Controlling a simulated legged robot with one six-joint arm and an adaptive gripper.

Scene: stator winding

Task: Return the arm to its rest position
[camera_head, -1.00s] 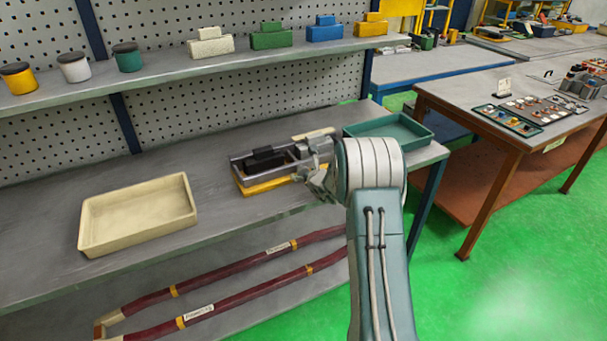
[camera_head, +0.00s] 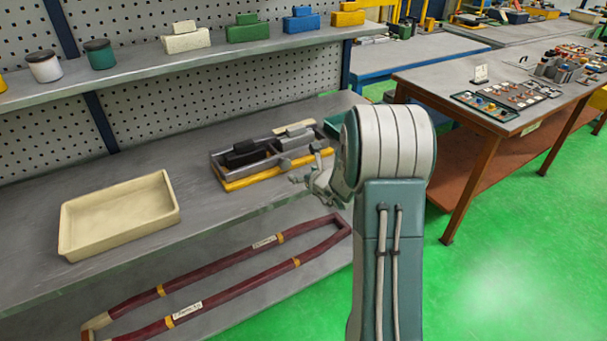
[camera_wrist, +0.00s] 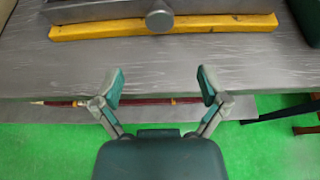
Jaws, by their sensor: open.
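My arm (camera_head: 388,240) rises from the bottom of the head view, its large rounded joint in front of the bench. My gripper (camera_head: 312,182) shows partly behind that joint, just off the front edge of the bench, near the yellow-based fixture. In the wrist view my gripper (camera_wrist: 160,84) is open, with its two teal-padded fingers well apart. Nothing is between the fingers. The grey bench top and its front edge lie beyond them, with green floor below.
A grey fixture on a yellow base (camera_head: 262,177) holds dark and light blocks. A cream tray (camera_head: 68,243) stands left on the bench. A green tray (camera_head: 333,126) is partly hidden by my arm. A dark red coil (camera_head: 230,303) lies on the lower shelf. Open green floor (camera_head: 500,270) is at right.

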